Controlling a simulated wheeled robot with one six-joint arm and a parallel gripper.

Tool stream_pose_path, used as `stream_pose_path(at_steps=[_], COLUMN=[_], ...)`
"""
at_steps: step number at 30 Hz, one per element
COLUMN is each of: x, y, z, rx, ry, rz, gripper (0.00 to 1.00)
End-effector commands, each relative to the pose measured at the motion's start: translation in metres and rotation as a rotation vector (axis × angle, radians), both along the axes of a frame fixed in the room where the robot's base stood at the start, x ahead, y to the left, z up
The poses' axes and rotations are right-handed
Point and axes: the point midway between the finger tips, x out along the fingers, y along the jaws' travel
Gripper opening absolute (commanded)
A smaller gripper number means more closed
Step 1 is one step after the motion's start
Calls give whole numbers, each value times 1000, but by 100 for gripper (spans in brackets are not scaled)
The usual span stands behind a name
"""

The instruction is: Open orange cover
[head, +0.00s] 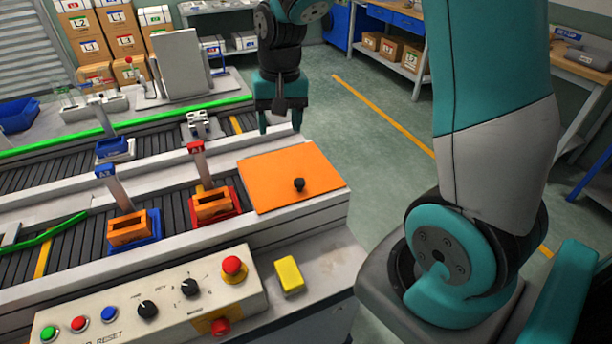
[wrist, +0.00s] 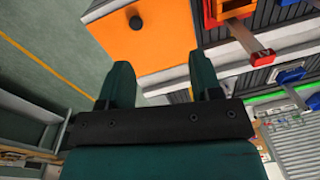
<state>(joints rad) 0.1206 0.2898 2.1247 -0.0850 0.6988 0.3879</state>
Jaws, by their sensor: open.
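The orange cover (head: 290,172) lies flat and closed at the right end of the conveyor bench in the head view. A black knob (head: 299,185) stands up near its front edge. In the wrist view the cover (wrist: 150,38) is ahead of my fingers, with its knob (wrist: 136,22) near the top of the picture. My gripper (head: 279,124) hangs from my teal arm above and behind the cover's far edge. In the wrist view my gripper (wrist: 167,80) shows two teal fingers spread apart with nothing between them. It does not touch the cover or knob.
A red-based fixture (head: 222,212) with an orange block and upright tag stands just left of the cover. A blue-based one (head: 137,232) stands further left. A control panel (head: 150,300) with buttons and a yellow block (head: 289,274) are in front. Open floor lies right.

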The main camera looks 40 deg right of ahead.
Motion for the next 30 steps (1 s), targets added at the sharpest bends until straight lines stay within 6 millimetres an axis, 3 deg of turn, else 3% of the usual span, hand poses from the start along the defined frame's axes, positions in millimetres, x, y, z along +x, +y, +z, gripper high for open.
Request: stream_pose_path(at_steps=[1, 3, 6, 11, 30], x=[9, 16, 21, 21, 20], y=[-20, -39, -52, -53, -52], z=[-13, -23, -31, -47, -181], rx=[-18, -40, -56, -59, -57], ry=[19, 32, 41, 45, 46], rz=[-81, -160, -216, -225, -221], gripper=[59, 59, 59, 59, 59])
